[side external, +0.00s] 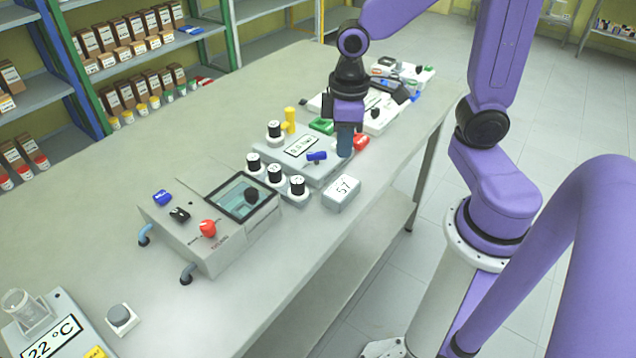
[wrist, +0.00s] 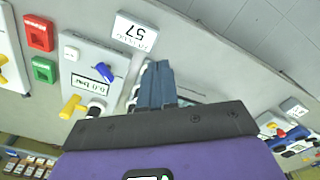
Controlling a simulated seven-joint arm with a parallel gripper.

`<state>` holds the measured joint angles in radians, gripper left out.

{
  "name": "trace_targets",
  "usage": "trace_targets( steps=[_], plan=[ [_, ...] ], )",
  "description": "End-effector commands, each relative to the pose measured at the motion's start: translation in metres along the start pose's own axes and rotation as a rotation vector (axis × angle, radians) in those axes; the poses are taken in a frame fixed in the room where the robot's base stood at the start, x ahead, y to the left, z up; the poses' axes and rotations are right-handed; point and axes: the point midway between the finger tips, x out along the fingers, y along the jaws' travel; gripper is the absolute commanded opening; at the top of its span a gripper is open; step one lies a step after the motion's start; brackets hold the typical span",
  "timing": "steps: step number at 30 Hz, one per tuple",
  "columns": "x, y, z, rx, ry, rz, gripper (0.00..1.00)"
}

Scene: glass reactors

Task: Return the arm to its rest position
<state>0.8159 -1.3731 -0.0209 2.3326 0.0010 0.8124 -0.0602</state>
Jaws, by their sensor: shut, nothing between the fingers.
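My purple arm reaches over the bench. My gripper (side external: 345,152) points down at the right side of the grey panel with a bar display (side external: 300,146). In the wrist view its blue-grey fingers (wrist: 158,68) are together with nothing between them. I cannot tell whether the fingertips touch the panel. A blue valve handle (side external: 316,156) is just left of the fingers; it also shows in the wrist view (wrist: 104,72). A yellow valve (side external: 290,118) stands at the panel's back.
A box labelled 57 (side external: 341,193) and black-capped knobs (side external: 275,173) stand in front. Red (side external: 361,142) and green (side external: 321,126) buttons lie close by. A white device (side external: 384,112) is behind the gripper. A control box with a red knob (side external: 208,228) is at left.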

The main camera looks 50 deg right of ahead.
Motion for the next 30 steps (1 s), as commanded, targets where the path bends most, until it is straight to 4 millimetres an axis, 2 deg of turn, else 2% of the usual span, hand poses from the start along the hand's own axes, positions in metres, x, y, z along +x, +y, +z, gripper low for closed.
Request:
trace_targets(
  steps=[1, 6, 12, 18, 30],
  plan=[
    [-0.004, -0.015, 0.008, -0.056, 0.004, -0.001, 0.0],
    [-0.013, -0.055, 0.039, -0.23, 0.009, -0.005, 0.0],
    [-0.019, -0.085, 0.075, -0.399, 0.012, -0.011, 0.0],
    [-0.021, -0.095, 0.092, -0.475, 0.012, -0.013, 0.0],
    [-0.021, -0.096, 0.094, -0.481, 0.012, -0.013, 0.0]
  ],
)
